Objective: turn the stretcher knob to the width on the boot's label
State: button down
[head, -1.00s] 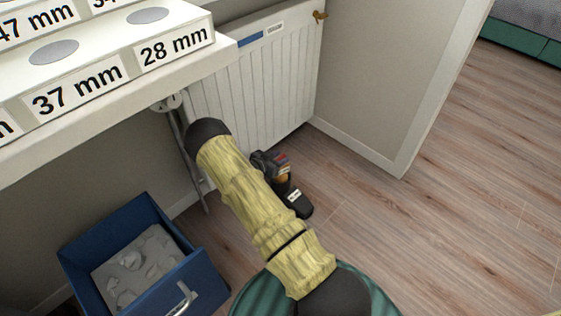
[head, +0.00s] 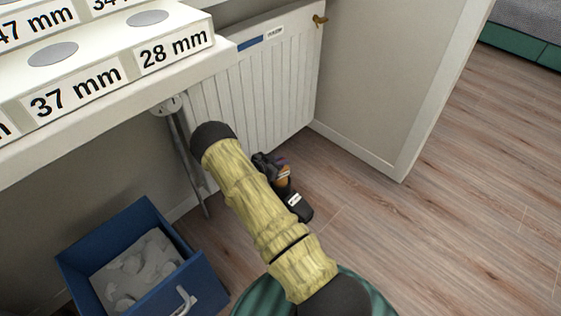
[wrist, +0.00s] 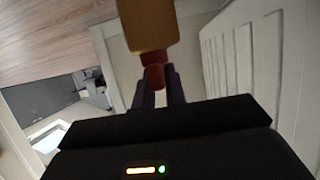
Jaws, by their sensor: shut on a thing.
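My gripper (head: 279,163) is at the stretcher's near end, partly hidden by my yellow-sleeved arm. In the wrist view my gripper's two dark fingers (wrist: 157,76) are shut around the red knob (wrist: 153,60). I cannot read any width setting.
A white shelf (head: 110,110) with millimetre labels, including 37 mm and 28 mm, overhangs at left. A blue bin (head: 72,258) with grey lumps is below it. A white ribbed radiator (head: 285,85) stands behind the boot. The floor (head: 450,230) at right is clear.

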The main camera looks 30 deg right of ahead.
jog(key=shift+m+g, duration=1.6)
jog(key=shift+g, duration=0.3)
jog(key=c, duration=1.4)
grip_release()
jog(key=shift+c, duration=0.2)
notch_tip(320, 180, up, 10)
jog(key=p, duration=0.5)
